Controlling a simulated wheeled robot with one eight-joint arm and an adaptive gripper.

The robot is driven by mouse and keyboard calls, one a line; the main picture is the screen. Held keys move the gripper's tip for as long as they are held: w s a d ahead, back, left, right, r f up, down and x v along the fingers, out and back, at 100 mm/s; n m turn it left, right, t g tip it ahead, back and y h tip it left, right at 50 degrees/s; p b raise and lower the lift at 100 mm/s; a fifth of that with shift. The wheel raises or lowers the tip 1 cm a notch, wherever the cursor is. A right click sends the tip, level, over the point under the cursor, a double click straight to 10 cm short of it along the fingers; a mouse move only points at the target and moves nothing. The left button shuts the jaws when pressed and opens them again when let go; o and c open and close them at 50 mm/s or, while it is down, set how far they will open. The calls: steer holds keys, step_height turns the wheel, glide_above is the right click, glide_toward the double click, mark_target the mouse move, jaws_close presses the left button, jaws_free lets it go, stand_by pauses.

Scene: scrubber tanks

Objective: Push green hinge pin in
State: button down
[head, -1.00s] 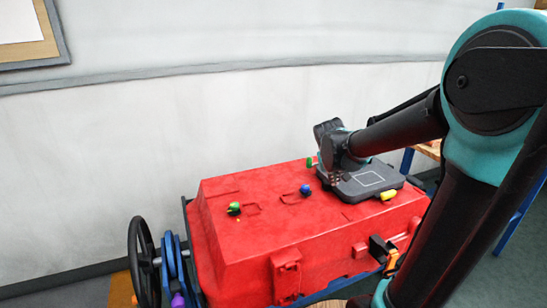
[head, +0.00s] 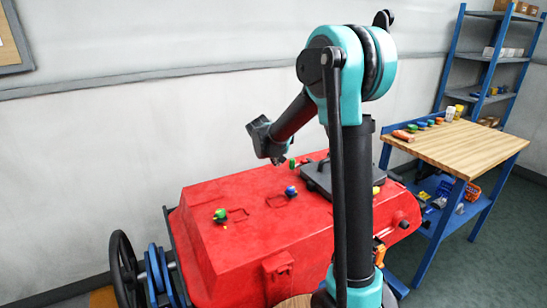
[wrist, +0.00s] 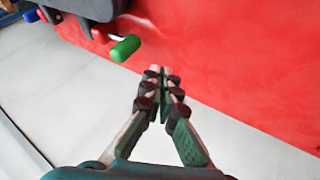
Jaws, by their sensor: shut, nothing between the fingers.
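The green hinge pin (wrist: 125,48) is a short green cylinder with a pale shank, sticking out at the edge of a dark grey lid (wrist: 95,8) on the red tank (wrist: 230,60). In the head view the green pin (head: 292,163) shows at the lid's far left side. My gripper (wrist: 163,74) is shut and empty. In the wrist view its fingertips are below and right of the pin and look apart from it. In the head view my gripper (head: 279,159) is just left of the pin, pointing down, its fingertips small and partly dark.
A blue knob (head: 291,191) and a green-and-yellow fitting (head: 219,216) stand on the tank top. A black handwheel (head: 123,265) is at the left. A wooden-topped workbench (head: 460,145) and a blue shelf rack (head: 490,60) stand at the right. The wall (head: 120,130) lies behind.

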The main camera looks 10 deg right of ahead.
mark_target(294, 159)
steer(key=d, duration=0.1)
steer(key=w+d, duration=0.1)
steer(key=d, duration=0.1)
steer(key=shift+w+d+f, duration=0.1)
steer(key=shift+w+f, duration=0.2)
steer(key=shift+f, duration=0.05)
steer(key=shift+w+d, duration=0.15)
steer(key=shift+d, duration=0.3)
steer(key=d, duration=0.1)
steer(key=w+d, duration=0.1)
steer(key=d, duration=0.2)
steer(key=shift+w, duration=0.3)
steer(key=shift+a, duration=0.15)
